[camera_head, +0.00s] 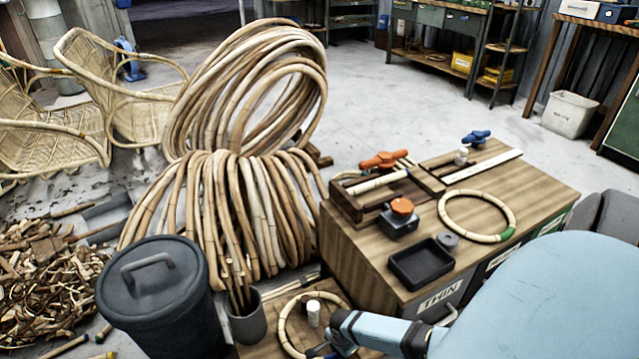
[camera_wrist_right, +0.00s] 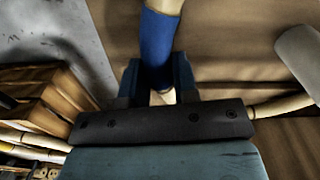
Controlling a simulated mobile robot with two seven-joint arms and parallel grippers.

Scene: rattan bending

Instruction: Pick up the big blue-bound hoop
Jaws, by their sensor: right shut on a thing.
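The big blue-bound hoop (camera_head: 284,318) is a pale cane ring at the bottom centre of the head view, over a low wooden top. Its lower right part is hidden by my right gripper (camera_head: 327,350). In the right wrist view the hoop's blue binding (camera_wrist_right: 158,45) runs down between the fingers of the right gripper (camera_wrist_right: 158,88). This gripper is shut on the hoop at the binding. I cannot tell whether the hoop touches the wooden top. My left gripper is not in view.
A white bottle (camera_head: 313,313) stands inside the ring's outline. A green-bound hoop (camera_head: 510,231), a black tray (camera_head: 421,262) and clamps stand on the wooden cabinet (camera_head: 350,262). A lidded dark bin (camera_head: 165,315), a grey pot (camera_head: 246,322) and stacked cane coils (camera_head: 230,200) crowd the left.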

